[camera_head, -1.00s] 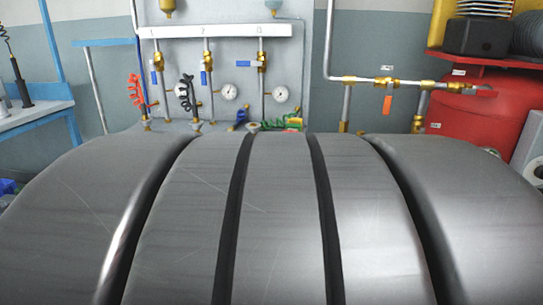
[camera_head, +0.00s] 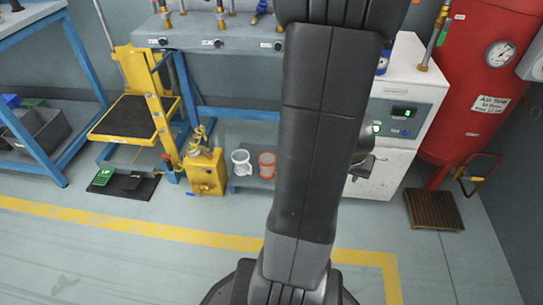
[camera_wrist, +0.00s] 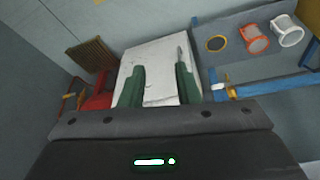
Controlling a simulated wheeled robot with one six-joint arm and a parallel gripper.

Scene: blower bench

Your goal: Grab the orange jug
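The orange jug (camera_head: 266,165) stands on a low grey shelf (camera_head: 252,183) in the head view, just left of my dark arm. A white jug (camera_head: 241,162) stands to its left. In the wrist view the orange jug (camera_wrist: 255,40) is at the upper right, between the white jug (camera_wrist: 286,31) and a dark disc with an orange rim (camera_wrist: 216,43). My gripper (camera_wrist: 159,67) shows two green fingers spread wide with nothing between them, in front of a white cabinet and well left of the jug. The head view mostly hides the gripper behind my arm.
The white cabinet (camera_head: 403,90) stands right of the shelf, with a red tank (camera_head: 480,110) and wooden grate (camera_head: 434,209) beyond. A yellow pump-like unit (camera_head: 205,172) and yellow lift (camera_head: 135,115) stand left. Open floor (camera_head: 150,265) lies in front, crossed by a yellow line.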

